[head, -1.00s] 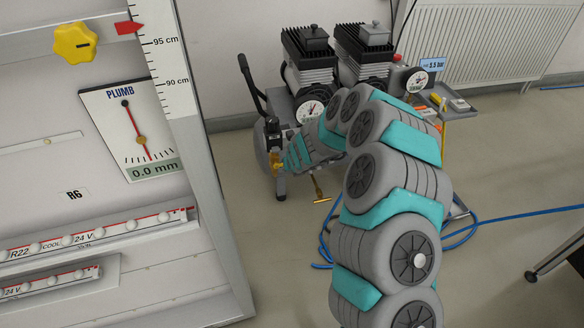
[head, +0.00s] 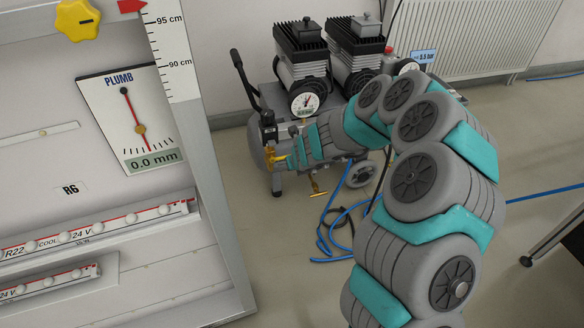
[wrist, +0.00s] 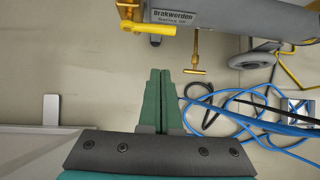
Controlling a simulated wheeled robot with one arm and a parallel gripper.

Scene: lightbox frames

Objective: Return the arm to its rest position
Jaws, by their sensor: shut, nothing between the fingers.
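My arm (head: 425,180), grey segments with teal bands, rises from the bottom right of the head view and bends over to the left. My gripper (head: 285,162) is at its far end, in front of the compressor and partly hard to make out there. In the wrist view my gripper (wrist: 160,72) shows two dark green fingers pressed together with nothing between them. They point over bare floor, just below the compressor's yellow valve handle (wrist: 148,28) in the picture.
A twin-motor compressor (head: 301,62) stands by the wall, with blue hose (wrist: 255,118) on the floor. A white panel frame (head: 215,190) with a plumb gauge (head: 131,118) is at left. A radiator (head: 475,38) is behind. Table legs (head: 555,240) show at right.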

